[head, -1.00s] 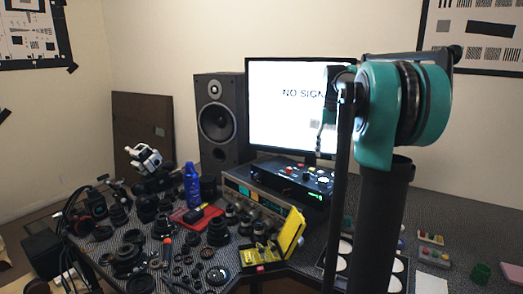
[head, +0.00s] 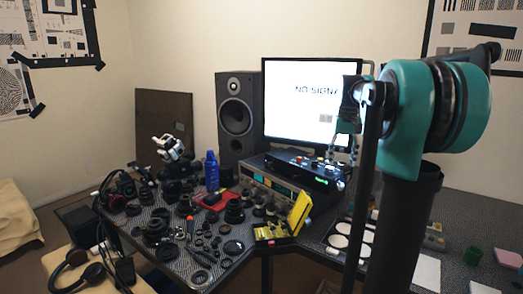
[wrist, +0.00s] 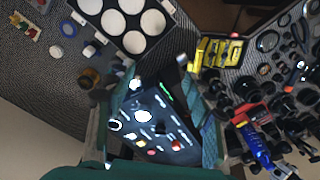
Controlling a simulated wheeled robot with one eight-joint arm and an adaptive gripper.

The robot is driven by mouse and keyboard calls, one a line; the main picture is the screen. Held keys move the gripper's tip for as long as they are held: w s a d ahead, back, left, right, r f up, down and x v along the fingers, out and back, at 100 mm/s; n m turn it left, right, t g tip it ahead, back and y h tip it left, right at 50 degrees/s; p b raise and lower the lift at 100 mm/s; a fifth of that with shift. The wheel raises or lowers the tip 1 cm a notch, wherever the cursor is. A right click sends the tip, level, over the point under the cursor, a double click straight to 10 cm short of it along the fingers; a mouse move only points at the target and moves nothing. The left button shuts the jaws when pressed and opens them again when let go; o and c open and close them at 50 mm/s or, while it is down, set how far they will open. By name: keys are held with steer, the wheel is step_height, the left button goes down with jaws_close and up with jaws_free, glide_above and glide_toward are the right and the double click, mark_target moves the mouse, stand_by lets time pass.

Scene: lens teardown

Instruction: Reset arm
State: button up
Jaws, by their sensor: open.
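My gripper (wrist: 157,68) is open in the wrist view, its two fingers apart on either side with nothing held between them. Beyond and between the fingers is the control box with knobs and buttons (wrist: 155,125). In the head view my arm stands at the right, and the gripper end hangs in front of the monitor's right side (head: 310,105), partly hidden by my arm. The control box (head: 310,168) sits below the monitor.
Many lens parts crowd the bench's left, with a blue bottle (head: 211,171), a red tray (head: 213,198) and a yellow box (head: 299,212). A speaker (head: 238,125) stands behind. A white-circled tray (head: 345,240) is by my arm. Headphones (head: 80,275) lie at lower left.

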steer(key=s+a+f+t, duration=0.2)
steer(key=s+a+f, duration=0.2)
steer(key=s+f, duration=0.8)
steer(key=s+a+f+t, duration=0.1)
steer(key=s+a+f, duration=0.4)
steer(key=s+f, duration=0.8)
step_height(320, 180, down, 3)
steer(key=shift+s+a+t, duration=0.2)
steer(key=shift+t, duration=0.2)
